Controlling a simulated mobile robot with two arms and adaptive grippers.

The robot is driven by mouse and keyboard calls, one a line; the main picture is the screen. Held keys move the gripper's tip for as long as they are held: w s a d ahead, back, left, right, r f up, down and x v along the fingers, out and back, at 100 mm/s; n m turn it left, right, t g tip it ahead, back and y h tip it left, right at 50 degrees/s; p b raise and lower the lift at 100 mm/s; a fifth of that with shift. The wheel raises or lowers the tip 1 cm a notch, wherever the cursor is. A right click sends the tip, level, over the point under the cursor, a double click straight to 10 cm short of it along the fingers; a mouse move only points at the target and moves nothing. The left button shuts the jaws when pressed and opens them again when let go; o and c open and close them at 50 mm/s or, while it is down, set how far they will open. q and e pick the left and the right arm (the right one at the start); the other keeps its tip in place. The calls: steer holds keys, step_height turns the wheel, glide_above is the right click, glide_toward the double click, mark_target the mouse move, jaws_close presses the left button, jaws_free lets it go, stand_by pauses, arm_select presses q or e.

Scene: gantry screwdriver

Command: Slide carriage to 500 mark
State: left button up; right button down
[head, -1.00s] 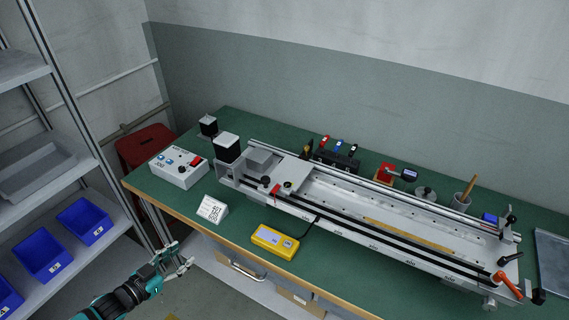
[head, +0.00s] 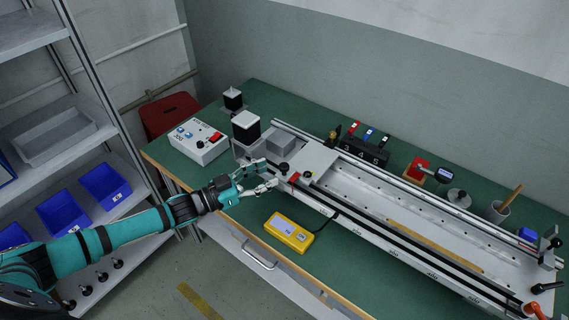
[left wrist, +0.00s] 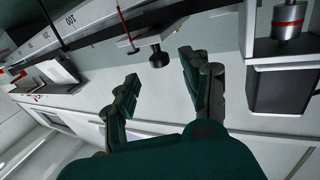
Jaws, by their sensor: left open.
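The carriage (head: 318,158) is a flat grey plate near the left end of the long gantry rail (head: 390,236). A black knob (head: 283,167) and a red pointer (head: 294,178) are at its front. My left gripper (head: 272,176) is open and empty beside the knob. In the left wrist view the knob (left wrist: 158,57) appears just beyond the gap between my open fingertips (left wrist: 157,66), apparently not gripped. The red pointer (left wrist: 125,24) hangs left of it, near the scale (left wrist: 66,25) reading 100. My right gripper is out of view.
A yellow handheld device (head: 289,232) lies on the green bench (head: 245,215) in front of the rail. A control box (head: 198,142) stands at left. A motor (head: 246,128) sits at the rail's left end. An orange-handled lever (head: 536,311) is at the right end.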

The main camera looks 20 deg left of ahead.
mark_target(280, 169)
arm_select(q)
steer(key=x, duration=0.6)
steer(key=shift+d+p, duration=0.1)
steer(key=shift+p, duration=0.25)
steer(key=shift+c, duration=0.2)
jaws_close()
steer(key=shift+w+d+f, duration=0.1)
steer(key=shift+w+f, duration=0.1)
